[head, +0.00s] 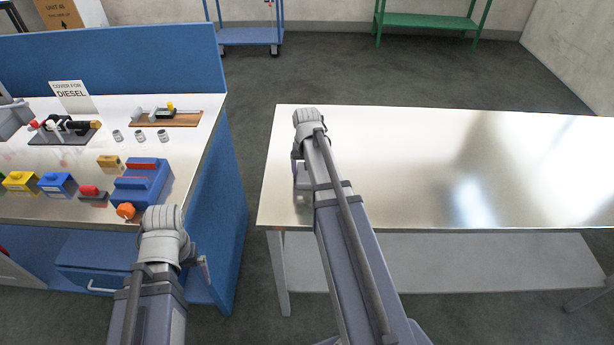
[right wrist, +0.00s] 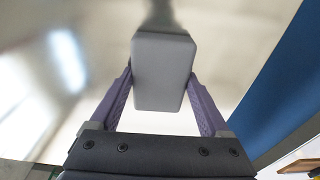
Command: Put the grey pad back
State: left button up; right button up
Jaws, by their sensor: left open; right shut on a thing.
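The grey pad (right wrist: 163,75) is a plain rounded block between the two purple fingers of my right gripper (right wrist: 163,92) in the right wrist view. The gripper is shut on it. A blurred dark reflection of it shows in the shiny metal tabletop beyond. I cannot tell whether the pad touches the tabletop. In the head view my right arm reaches over the left end of the metal table (head: 420,150), and its wrist mostly hides the gripper and pad. My left gripper (head: 204,270) is mostly hidden behind its wrist, low in front of the blue bench; it is open.
The bench (head: 205,135) at left holds a blue device (head: 146,187) with an orange knob, several coloured blocks, small grey cylinders, a wooden board (head: 185,119) and a sign (head: 70,92) reading "COVER FOR DIESEL". A gap separates bench and metal table. The table's right part is clear.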

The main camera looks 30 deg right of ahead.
aim_at(307, 176)
jog(key=shift+f, duration=0.1)
jog(key=o, duration=1)
jog(key=shift+r, duration=0.2)
jog(key=r+p, duration=0.4)
jog(key=s+r+p, duration=0.1)
jog(key=r+p, duration=0.7)
jog(key=shift+s+a, duration=0.15)
jog(key=shift+a, duration=0.25)
jog(key=shift+f, duration=0.15)
